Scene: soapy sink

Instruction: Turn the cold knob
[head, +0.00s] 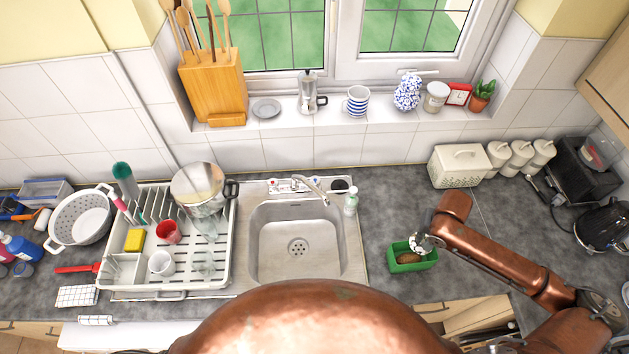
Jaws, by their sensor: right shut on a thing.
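The tap (300,184) stands behind the steel sink (255,245), with its spout reaching right over the back of the basin. Small tap knobs show near its base at the back rim, but they are too small to tell which is the cold one. My right gripper (422,244) is right of the sink, well away from the tap, over the back of a green tub (412,267). It appears shut on the tub's back rim, though the fingertips are hard to make out. A brown thing (408,258) lies in the tub. My left gripper is not in view.
A full dish rack (226,275) stands left of the sink. A soap bottle (351,202) stands at the sink's back right corner. The counter between sink and tub is clear.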

